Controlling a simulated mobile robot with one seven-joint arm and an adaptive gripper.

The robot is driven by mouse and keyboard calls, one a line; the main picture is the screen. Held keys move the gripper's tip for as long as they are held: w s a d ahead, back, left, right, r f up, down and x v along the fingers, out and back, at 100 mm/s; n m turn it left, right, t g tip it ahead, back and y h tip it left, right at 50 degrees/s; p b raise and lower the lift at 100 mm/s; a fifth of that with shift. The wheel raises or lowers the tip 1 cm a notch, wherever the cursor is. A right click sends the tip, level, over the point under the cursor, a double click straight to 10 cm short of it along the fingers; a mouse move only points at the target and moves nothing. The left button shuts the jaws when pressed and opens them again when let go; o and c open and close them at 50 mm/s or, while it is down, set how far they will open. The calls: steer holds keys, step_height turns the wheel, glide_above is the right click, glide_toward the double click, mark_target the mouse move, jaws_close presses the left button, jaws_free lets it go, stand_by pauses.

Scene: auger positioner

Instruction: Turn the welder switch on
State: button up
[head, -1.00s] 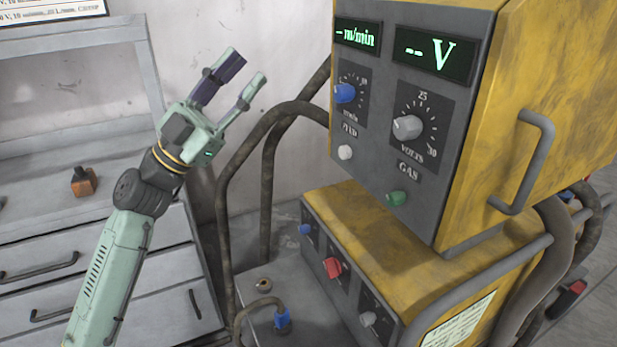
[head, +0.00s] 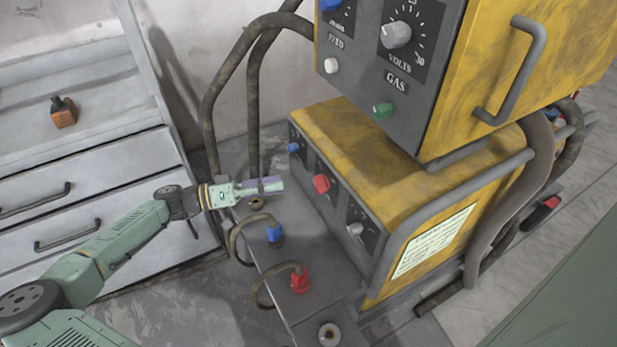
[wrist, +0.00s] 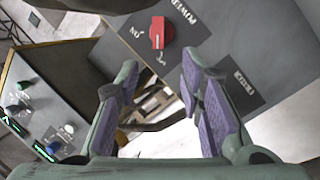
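The welder switch is a red knob (head: 321,184) on the dark front panel of the lower yellow welder unit (head: 380,150). In the wrist view the red switch (wrist: 158,33) shows upside down beside the POWER label, with small on and off marks around it. I cannot tell surely which mark it points to. My gripper (head: 272,186) is left of the switch in the head view, apart from it and facing the panel. In the wrist view my gripper (wrist: 160,82) is open and empty, with the switch beyond the gap between its purple-padded fingers.
A blue knob (head: 293,148) and a grey knob (head: 355,229) flank the switch. Below stand a blue plug (head: 274,233) and a red plug (head: 299,280) with cables. A drawer cabinet (head: 90,190) stands at left.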

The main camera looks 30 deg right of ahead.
mark_target(321, 184)
steer(key=p+x, duration=0.1)
steer(key=x, duration=0.8)
steer(key=shift+p, duration=0.35)
steer(key=shift+d, duration=0.15)
steer(key=shift+c, duration=0.2)
jaws_close()
